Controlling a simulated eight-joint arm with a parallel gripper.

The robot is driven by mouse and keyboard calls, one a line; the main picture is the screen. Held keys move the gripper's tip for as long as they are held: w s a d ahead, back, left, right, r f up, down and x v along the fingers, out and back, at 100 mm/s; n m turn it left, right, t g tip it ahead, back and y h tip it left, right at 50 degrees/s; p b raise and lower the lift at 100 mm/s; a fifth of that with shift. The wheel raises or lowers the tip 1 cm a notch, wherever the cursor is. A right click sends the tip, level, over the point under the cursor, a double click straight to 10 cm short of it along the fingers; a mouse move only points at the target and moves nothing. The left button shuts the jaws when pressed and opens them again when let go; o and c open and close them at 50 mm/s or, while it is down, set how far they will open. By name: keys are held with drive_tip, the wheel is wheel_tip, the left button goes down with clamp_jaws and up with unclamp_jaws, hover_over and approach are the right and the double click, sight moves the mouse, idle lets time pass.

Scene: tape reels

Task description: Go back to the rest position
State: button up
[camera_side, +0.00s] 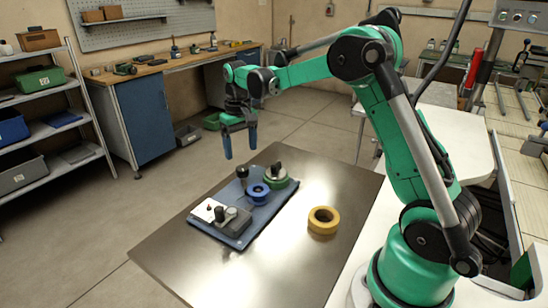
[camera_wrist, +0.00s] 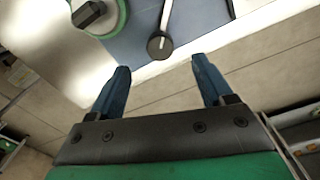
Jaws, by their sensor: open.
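My gripper (camera_side: 240,140) hangs from the green arm with its blue fingers pointing down, in the air beyond the far edge of the table (camera_side: 200,275). In the wrist view its two fingers (camera_wrist: 160,85) are spread apart with nothing between them.
A yellow tape reel (camera_side: 323,218) lies on the table right of the board. A workbench (camera_side: 155,75) and a shelf with bins (camera_side: 45,130) stand at the back left. The air around my gripper looks clear, with open floor below it.

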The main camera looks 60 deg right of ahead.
drive_tip(key=s+a+r+n+t, duration=0.2)
drive_tip(key=s+a+r+t, duration=0.1)
drive_tip(key=s+a+r, duration=0.4)
drive_tip(key=s+a+f+n+t, duration=0.1)
drive_tip(key=s+a+f+t, duration=0.1)
drive_tip(key=s+a+t, duration=0.2)
drive_tip(key=s+a, duration=0.2)
drive_tip(key=shift+s+n, duration=0.3)
drive_tip(key=shift+s, duration=0.05)
drive_tip(key=shift+f, duration=0.1)
idle(0.3)
